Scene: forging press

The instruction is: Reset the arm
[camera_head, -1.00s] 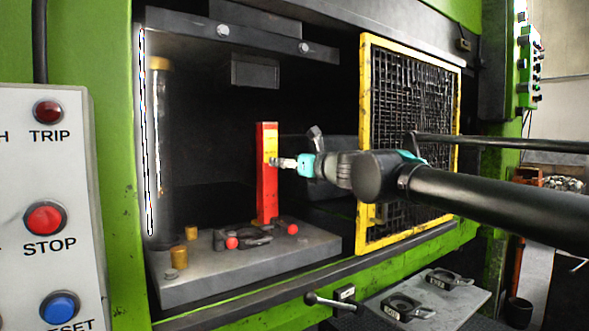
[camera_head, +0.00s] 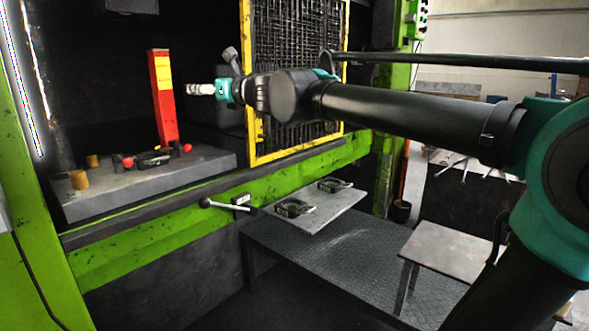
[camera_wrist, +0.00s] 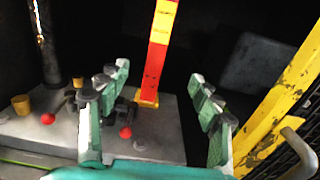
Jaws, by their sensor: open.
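My arm reaches in from the right, and my gripper (camera_head: 205,89) is at the mouth of the press, just right of the red and yellow post (camera_head: 163,97). In the wrist view my gripper (camera_wrist: 160,75) has its two teal, jointed fingers spread wide with nothing between them. The post (camera_wrist: 157,55) stands upright beyond the fingers, on the grey press bed (camera_wrist: 165,135). A gap shows between the gripper tip and the post in the head view.
A yellow-framed mesh guard (camera_head: 250,140) stands close beside my gripper. A dark clamp-like part with red knobs (camera_head: 153,159) lies on the bed. Below the press, a grey plate (camera_head: 325,214) holds two dark parts. A small table (camera_head: 445,246) stands at right.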

